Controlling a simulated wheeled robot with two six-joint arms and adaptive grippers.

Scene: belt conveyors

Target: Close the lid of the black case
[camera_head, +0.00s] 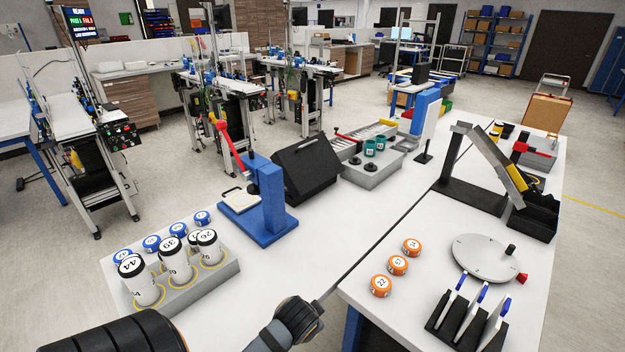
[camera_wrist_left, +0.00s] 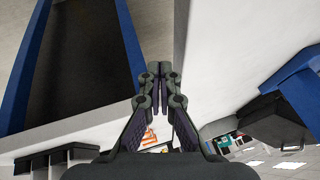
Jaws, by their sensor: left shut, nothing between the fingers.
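The black case (camera_head: 312,168) stands on the white table in the middle of the head view, behind the blue press. Its broad lid panel (camera_head: 304,158) sits at a slant, raised above the base; the inside is hidden. In the left wrist view the dark case (camera_wrist_left: 272,122) shows at the lower right, beside a blue part. My left gripper (camera_wrist_left: 155,75) is shut and empty in the wrist view, well away from the case. In the head view only my arm shows at the bottom, and the fingertips cannot be made out. My right gripper is not in view.
The blue press (camera_head: 268,205) with a red lever stands close in front of the case. A rack of numbered bottles (camera_head: 205,283) is to the left. The table right of the press is clear.

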